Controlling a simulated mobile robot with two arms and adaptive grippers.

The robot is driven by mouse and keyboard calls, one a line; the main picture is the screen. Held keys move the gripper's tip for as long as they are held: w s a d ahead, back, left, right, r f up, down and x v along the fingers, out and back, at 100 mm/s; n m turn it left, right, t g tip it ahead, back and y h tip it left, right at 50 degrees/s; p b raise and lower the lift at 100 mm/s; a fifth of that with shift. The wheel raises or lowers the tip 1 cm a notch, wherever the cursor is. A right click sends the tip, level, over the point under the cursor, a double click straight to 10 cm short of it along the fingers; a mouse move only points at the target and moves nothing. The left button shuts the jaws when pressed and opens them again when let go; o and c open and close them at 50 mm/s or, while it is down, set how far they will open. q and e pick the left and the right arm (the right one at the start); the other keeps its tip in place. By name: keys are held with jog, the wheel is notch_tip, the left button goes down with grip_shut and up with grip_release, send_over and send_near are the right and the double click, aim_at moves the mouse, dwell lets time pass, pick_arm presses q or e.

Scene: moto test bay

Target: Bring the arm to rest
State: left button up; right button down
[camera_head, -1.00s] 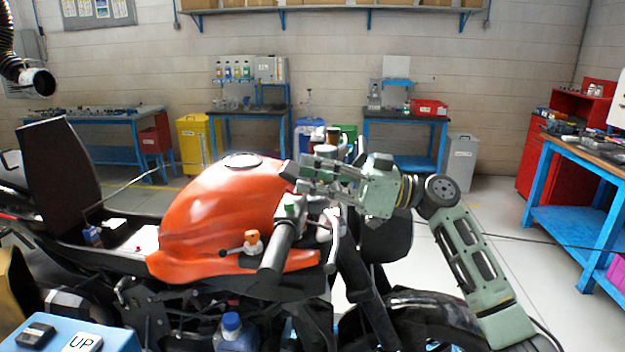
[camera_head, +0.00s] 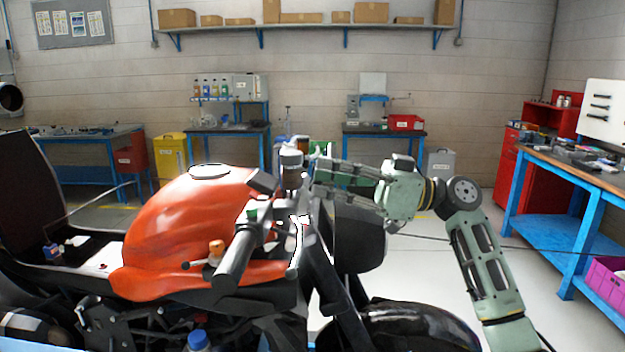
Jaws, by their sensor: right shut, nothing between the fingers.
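My right arm (camera_head: 478,255) comes in from the lower right and bends at an elbow joint. My right gripper (camera_head: 322,175) is grey-green and points left, with its fingers shut and nothing seen between them. It is at the front of an orange motorcycle (camera_head: 190,225), close to a grey cylindrical part (camera_head: 291,160) by the handlebar. I cannot tell whether the fingers touch that part. The near handlebar grip (camera_head: 236,260) is below and left of the gripper. My left gripper is not in view.
A blue-framed workbench (camera_head: 570,165) stands at the right, with a pink crate (camera_head: 606,276) on its lower shelf. Two blue workstations stand by the back wall. The light floor (camera_head: 455,265) between my right arm and the right bench is clear, apart from a thin cable.

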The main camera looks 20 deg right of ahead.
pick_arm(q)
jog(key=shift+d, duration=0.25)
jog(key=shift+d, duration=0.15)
